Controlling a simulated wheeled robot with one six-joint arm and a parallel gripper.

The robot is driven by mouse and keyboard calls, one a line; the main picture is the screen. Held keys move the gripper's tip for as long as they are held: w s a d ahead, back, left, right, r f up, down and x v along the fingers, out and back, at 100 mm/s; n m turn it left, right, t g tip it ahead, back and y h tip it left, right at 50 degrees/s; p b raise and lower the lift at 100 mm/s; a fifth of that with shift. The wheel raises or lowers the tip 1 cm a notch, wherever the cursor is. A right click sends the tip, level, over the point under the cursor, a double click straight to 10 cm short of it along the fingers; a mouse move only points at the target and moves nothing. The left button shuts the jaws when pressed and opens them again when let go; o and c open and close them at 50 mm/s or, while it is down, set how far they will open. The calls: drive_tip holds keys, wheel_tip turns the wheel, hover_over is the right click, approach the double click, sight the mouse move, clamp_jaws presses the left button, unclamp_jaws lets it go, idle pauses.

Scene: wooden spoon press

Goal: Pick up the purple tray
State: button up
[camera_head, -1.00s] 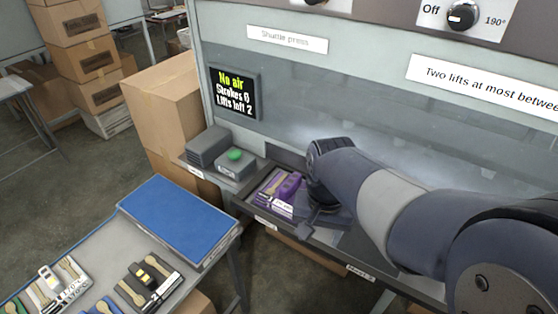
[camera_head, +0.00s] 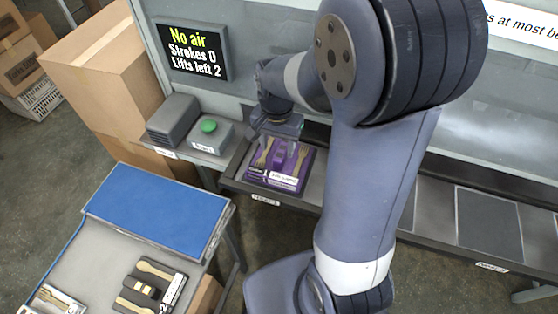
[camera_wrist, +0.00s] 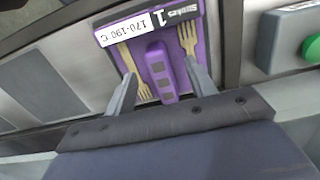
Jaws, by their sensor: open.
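The purple tray (camera_head: 305,166) lies in the left part of the press's long shelf. It also shows in the wrist view (camera_wrist: 173,43), with a white "170-190 C" label, a wooden fork on each side and a raised purple grip (camera_wrist: 160,75) in the middle. My gripper (camera_wrist: 160,72) is open, with one finger on each side of the raised grip and a gap to it. In the head view my gripper (camera_head: 284,132) is over the tray's back part and hides some of it. Whether the fingers touch the tray cannot be told.
A screen (camera_head: 194,52) reads "No air, Strokes 0, Lifts left 2". A side table with a blue mat (camera_head: 157,212) and a dark tray (camera_head: 150,284) is front left. Cardboard boxes stand behind.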

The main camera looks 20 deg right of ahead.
sight(280, 154)
drive_tip(key=shift+w+d+f+p, duration=0.1)
drive_tip(key=shift+d+f+p, duration=0.1)
drive_tip(key=shift+f, duration=1.1)
drive_tip(key=shift+w+d+f+p, duration=0.1)
drive_tip(key=shift+d+f+p, duration=0.1)
drive_tip(key=shift+f, duration=1.05)
drive_tip(key=shift+c, duration=0.4)
clamp_jaws()
